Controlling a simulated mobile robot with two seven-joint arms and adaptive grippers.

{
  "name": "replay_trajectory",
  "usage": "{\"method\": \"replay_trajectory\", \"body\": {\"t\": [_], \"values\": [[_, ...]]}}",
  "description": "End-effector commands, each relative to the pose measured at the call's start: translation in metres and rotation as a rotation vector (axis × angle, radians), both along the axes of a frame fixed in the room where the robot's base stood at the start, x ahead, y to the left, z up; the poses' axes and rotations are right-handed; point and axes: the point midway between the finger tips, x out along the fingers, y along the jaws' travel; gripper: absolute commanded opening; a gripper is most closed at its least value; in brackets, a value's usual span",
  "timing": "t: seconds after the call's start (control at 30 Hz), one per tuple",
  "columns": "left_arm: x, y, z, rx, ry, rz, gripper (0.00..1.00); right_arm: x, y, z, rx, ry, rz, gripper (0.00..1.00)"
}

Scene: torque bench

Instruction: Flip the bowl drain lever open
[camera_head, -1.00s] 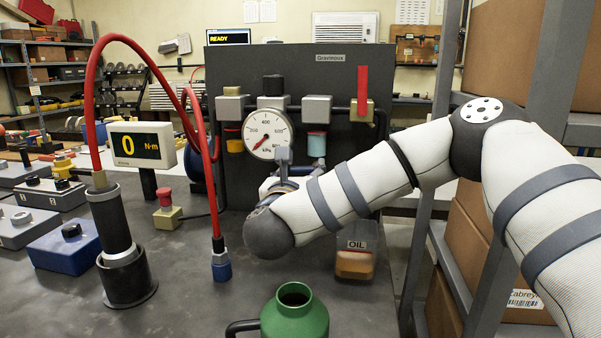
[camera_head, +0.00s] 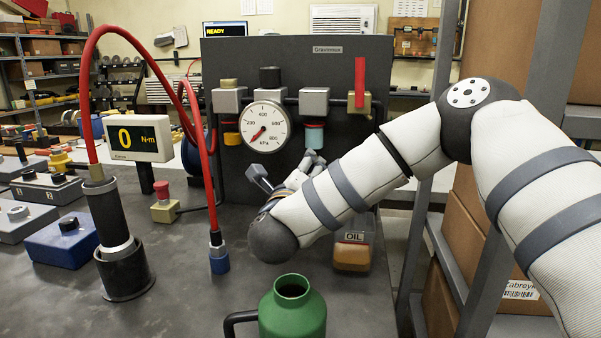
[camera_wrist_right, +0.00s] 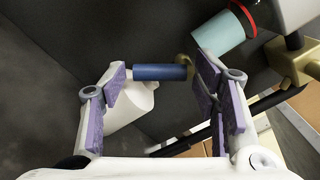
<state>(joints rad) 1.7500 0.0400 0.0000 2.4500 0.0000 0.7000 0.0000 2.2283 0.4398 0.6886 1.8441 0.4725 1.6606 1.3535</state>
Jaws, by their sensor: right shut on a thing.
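The drain lever shows in the right wrist view as a short blue handle (camera_wrist_right: 158,72) beside a small brass piece. It lies between the two purple-padded fingers of my right gripper (camera_wrist_right: 162,82), which is shut on it. The teal bowl (camera_wrist_right: 222,35) is just above and to the right there. In the head view the teal bowl (camera_head: 314,136) hangs on the dark panel, right of the gauge. My right gripper (camera_head: 307,166) is below it, partly hidden behind my forearm. The lever is hidden in the head view. My left gripper is not in view.
A pressure gauge (camera_head: 265,126) and a valve with a raised red handle (camera_head: 360,83) are on the panel. An oil container (camera_head: 353,247) stands below it. A green jug (camera_head: 293,312) is at the front. A red hose (camera_head: 184,105) arches at left.

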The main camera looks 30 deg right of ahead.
Motion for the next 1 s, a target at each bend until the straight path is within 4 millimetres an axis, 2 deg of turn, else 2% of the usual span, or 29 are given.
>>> {"method": "replay_trajectory", "body": {"t": [0.33, 0.9, 0.93, 1.0], "values": [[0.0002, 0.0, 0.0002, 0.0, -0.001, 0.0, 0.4, -0.0014, -0.0012, -0.0006, -0.108, 0.078, 0.002, 0.28], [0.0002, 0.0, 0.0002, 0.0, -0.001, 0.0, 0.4, -0.0017, -0.0016, -0.0009, -0.128, 0.094, 0.002, 0.28], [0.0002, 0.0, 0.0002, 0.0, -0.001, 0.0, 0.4, -0.0017, -0.0016, -0.0009, -0.128, 0.094, 0.002, 0.62], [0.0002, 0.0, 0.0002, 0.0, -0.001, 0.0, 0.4, -0.0017, -0.0016, -0.0009, -0.128, 0.094, 0.002, 0.75]]}}
